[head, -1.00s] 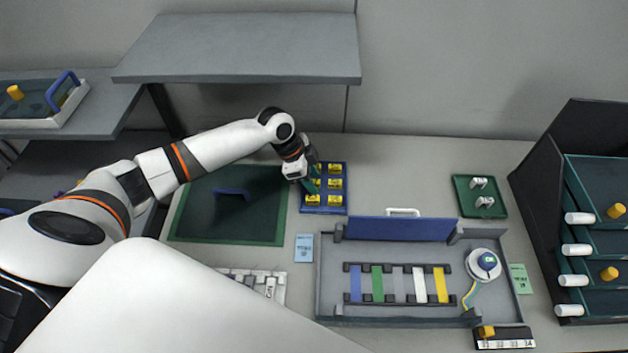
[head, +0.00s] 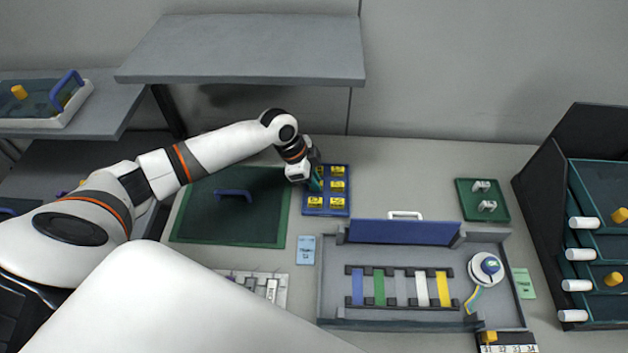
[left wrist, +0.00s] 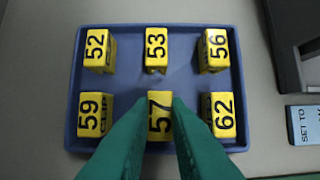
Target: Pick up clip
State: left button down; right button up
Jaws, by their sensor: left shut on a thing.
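The clips are yellow blocks with black numbers, in two rows on a blue tray (head: 326,212), which also shows in the left wrist view (left wrist: 72,120). Clip 57 (left wrist: 160,118) is in the middle of the near row in the left wrist view. My left gripper (left wrist: 159,118) has its two green fingers on either side of clip 57 and is shut on it. The clip still appears in its place on the tray. In the head view my left gripper (head: 317,182) reaches the tray's left side and hides part of it. My right gripper is not in view.
Clips 59 (left wrist: 92,115) and 62 (left wrist: 222,115) flank the held clip closely, and clip 53 (left wrist: 156,50) stands behind it. A grey case (head: 335,290) with an open blue lid stands in front.

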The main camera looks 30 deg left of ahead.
pick_arm(q)
notch_tip(320, 180, up, 6)
jog(key=shift+r+b, duration=0.1)
jog(key=shift+b, duration=0.4)
jog(key=s+d+b, duration=0.1)
jog(key=s+d, duration=0.3)
jog(key=s, duration=0.5)
jog(key=s+d+b, duration=0.2)
jog(key=s+d, duration=0.3)
jog(key=s, duration=0.4)
jog(key=w+a+r+n+t+y, duration=0.2)
jog(key=w+r+n+y, duration=0.2)
jog(key=w+r+n, duration=0.5)
jog(key=w+n, duration=0.3)
jog(key=shift+w+n, duration=0.15)
jog(key=shift+n, duration=0.25)
jog(key=shift+a+f, duration=0.1)
jog(key=shift+a, duration=0.05)
